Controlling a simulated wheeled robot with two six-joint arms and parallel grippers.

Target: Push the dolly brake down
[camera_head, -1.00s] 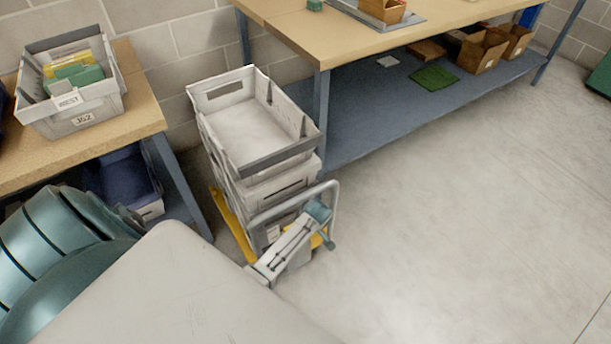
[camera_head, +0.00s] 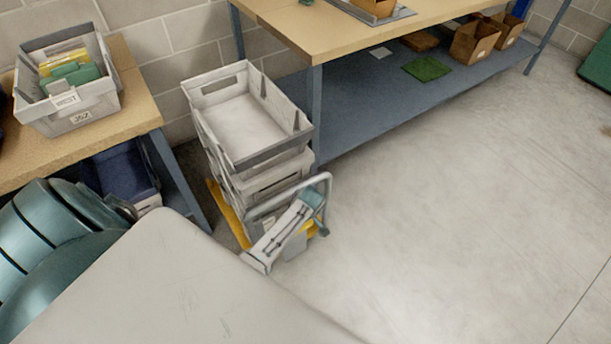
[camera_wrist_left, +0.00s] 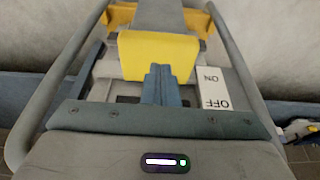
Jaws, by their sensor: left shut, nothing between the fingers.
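The yellow brake pedal (camera_wrist_left: 158,55) shows in the left wrist view between the dolly's grey side tubes (camera_wrist_left: 232,62). A white ON/OFF label (camera_wrist_left: 214,88) sits to its right. My left gripper (camera_wrist_left: 160,76) is shut and empty, its blue fingers overlapping the pedal's lower edge in the picture. I cannot tell whether they touch it. In the head view the dolly's grey handle (camera_head: 328,188) stands at the front of the crate stack, and part of my arm slants across it, so the pedal cannot be made out there. My right gripper is not in view.
Grey crates (camera_head: 283,157) are stacked on the yellow dolly (camera_head: 228,212). A wooden bench (camera_head: 62,160) with a labelled bin (camera_head: 85,118) is at left, and a longer bench (camera_head: 335,45) stands behind.

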